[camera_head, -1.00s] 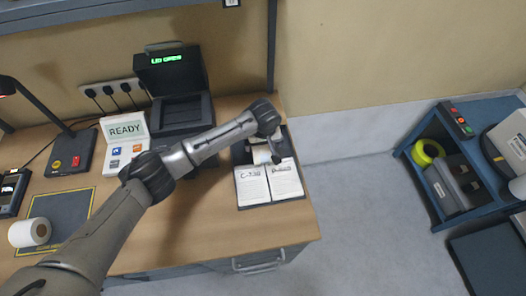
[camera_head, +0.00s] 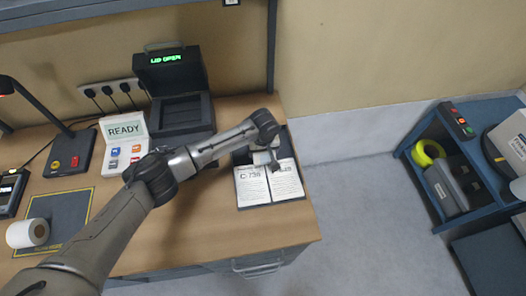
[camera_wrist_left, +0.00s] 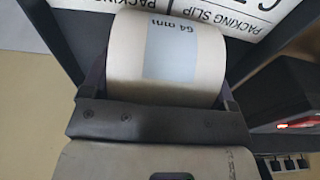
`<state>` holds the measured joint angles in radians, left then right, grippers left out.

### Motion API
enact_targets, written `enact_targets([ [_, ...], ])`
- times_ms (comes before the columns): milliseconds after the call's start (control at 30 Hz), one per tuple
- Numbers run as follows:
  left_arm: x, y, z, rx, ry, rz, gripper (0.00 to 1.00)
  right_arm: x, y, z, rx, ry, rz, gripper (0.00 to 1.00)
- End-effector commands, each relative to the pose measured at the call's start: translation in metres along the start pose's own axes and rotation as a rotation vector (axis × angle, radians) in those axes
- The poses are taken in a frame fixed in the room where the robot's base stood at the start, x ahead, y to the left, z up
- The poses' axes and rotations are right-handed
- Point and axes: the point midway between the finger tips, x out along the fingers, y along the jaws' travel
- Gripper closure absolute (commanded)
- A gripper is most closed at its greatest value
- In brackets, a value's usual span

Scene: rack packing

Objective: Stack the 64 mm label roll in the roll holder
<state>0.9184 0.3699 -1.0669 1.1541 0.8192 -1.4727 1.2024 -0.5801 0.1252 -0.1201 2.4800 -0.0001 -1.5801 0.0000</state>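My left gripper (camera_head: 268,160) is over the dark tray area at the right end of the bench. In the left wrist view, a white label roll (camera_wrist_left: 128,65) marked 64 mm sits between the two fingers of the gripper, which look closed against its two ends. The roll shows small and partly hidden in the head view, just behind the packing slips. I cannot clearly pick out the roll holder; the gripper and arm cover that spot. Another white roll (camera_head: 38,231) lies on the dark mat at the left. My right gripper is not in view.
Two packing slips (camera_head: 252,190) lie side by side in the dark tray near the bench's right edge. A black printer (camera_head: 181,111) stands open, reading LID OPEN. The bench front is clear. A blue cart (camera_head: 462,212) stands right.

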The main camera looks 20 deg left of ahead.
Motion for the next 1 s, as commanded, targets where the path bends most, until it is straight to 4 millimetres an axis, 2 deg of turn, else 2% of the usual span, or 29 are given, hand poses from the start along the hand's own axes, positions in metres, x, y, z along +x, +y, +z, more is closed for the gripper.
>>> enact_targets([
  [33,0.0,0.0,0.0,0.0,0.0,0.0,0.31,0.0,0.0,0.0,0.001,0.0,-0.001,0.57],
  [333,-0.001,0.0,-0.001,0.0,0.001,0.001,0.59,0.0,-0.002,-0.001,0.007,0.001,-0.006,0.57],
  [667,-0.008,0.0,-0.002,0.0,0.001,0.002,0.59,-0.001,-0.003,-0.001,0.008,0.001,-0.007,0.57],
  [767,-0.018,0.0,-0.003,-0.001,0.001,0.003,0.59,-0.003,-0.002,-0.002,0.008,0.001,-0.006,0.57],
  [900,-0.042,0.001,-0.006,-0.001,0.002,0.005,0.59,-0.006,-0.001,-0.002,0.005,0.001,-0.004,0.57],
  [1000,-0.054,0.017,0.007,0.006,0.0,0.005,0.59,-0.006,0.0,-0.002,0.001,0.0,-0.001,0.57],
])
